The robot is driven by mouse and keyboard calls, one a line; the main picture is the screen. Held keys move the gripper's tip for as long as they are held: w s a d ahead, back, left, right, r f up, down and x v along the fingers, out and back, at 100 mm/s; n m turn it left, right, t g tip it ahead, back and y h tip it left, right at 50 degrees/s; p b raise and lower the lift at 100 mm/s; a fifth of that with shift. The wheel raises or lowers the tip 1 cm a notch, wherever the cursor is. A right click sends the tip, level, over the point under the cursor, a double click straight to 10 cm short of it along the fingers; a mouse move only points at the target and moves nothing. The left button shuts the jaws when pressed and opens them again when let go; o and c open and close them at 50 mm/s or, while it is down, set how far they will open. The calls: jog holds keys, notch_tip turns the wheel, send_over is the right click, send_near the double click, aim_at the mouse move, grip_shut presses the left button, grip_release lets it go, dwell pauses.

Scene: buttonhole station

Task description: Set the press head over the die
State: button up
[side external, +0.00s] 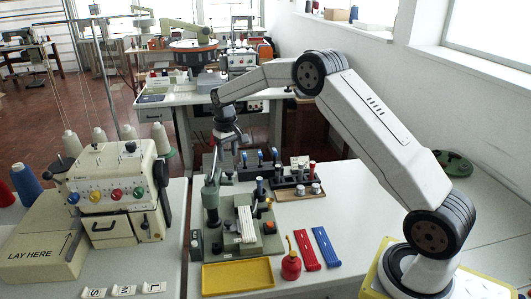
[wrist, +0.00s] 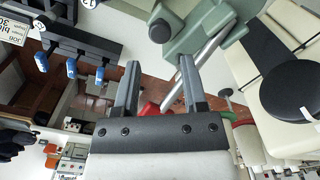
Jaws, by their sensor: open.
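The grey-green press machine (side external: 268,243) stands on the white table in the side external view. A grey-green upright (side external: 210,200) rises at its left rear, below my wrist. Which part is the press head, and where the die is, I cannot tell for sure. My gripper (side external: 228,140) is above and behind the machine; its fingers are small and partly hidden there. In the wrist view my gripper (wrist: 160,63) is open with nothing between its fingers. A grey-green machine part (wrist: 200,28) with a metal rod (wrist: 207,58) lies beyond the right finger.
A rack with blue-topped pieces (wrist: 72,68) is left in the wrist view. A cream sewing machine (side external: 115,190) stands at left.

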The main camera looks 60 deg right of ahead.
aim_at(229, 171)
jog(key=shift+f, duration=3.1)
jog(key=shift+c, duration=0.2)
grip_shut()
